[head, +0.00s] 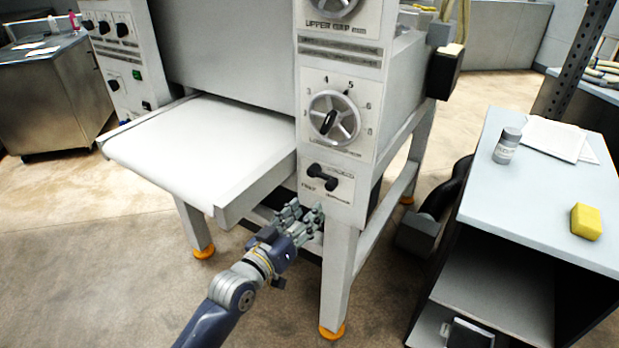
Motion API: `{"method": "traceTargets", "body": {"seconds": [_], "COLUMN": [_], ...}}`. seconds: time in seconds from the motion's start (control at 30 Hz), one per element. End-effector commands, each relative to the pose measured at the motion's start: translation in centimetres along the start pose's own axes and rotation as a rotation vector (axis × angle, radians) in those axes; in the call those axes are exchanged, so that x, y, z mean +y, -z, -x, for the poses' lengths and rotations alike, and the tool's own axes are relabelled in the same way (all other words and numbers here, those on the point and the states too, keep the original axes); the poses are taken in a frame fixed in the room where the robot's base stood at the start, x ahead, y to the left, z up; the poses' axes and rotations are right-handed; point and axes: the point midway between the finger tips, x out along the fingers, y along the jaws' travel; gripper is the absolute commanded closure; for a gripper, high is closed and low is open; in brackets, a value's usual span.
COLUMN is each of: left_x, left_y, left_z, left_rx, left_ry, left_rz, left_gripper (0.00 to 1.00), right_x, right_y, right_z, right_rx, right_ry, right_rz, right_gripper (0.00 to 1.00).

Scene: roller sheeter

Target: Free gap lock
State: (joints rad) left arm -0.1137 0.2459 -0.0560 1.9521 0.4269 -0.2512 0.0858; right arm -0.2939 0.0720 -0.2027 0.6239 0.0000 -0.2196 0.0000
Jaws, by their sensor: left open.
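The roller sheeter (219,45) stands in the middle of the head view, with a white belt table (200,145) at its front. On its right column, a dark lock lever (322,175) sits on a small labelled plate, lying slightly tilted. Above it is a round spoked handwheel (333,118) with a dark pointer and a numbered dial. My left gripper (303,212) is open and empty, just below and left of the lock lever and apart from it. My right gripper is not in view.
A side cart (495,193) at the right holds a small jar (507,146), papers (553,137) and a yellow sponge (585,221). A sheeter leg (338,280) stands right of my left gripper. The floor at the lower left is clear.

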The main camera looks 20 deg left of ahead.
Motion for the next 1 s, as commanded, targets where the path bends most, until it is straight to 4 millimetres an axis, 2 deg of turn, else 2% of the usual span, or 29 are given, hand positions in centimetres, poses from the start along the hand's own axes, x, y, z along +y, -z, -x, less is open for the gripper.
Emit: {"method": "traceTargets", "body": {"seconds": [0.17, 0.3, 0.6, 0.8, 1.0], "left_x": [0.1, 0.1, 0.1, 0.1, 0.1], "left_y": [0.4, 0.5, 0.3, 0.3, 0.2], "left_z": [-1.5, -3.9, -8.9, -10.4, -10.7], "left_rx": [0.007, 0.007, 0.005, 0.005, 0.003], "left_ry": [-0.002, -0.002, -0.001, -0.002, -0.001], "left_rz": [0.002, 0.001, 0.000, 0.000, 0.000], "left_gripper": [0.57, 0.57, 0.57, 0.57, 0.57], "right_x": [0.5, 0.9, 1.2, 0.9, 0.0], "right_y": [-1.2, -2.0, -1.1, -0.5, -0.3], "right_z": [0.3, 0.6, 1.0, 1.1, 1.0], "right_rx": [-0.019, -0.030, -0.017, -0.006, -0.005], "right_ry": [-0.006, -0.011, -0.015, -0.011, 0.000], "right_rz": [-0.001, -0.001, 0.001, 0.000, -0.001], "right_gripper": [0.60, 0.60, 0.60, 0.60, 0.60]}}
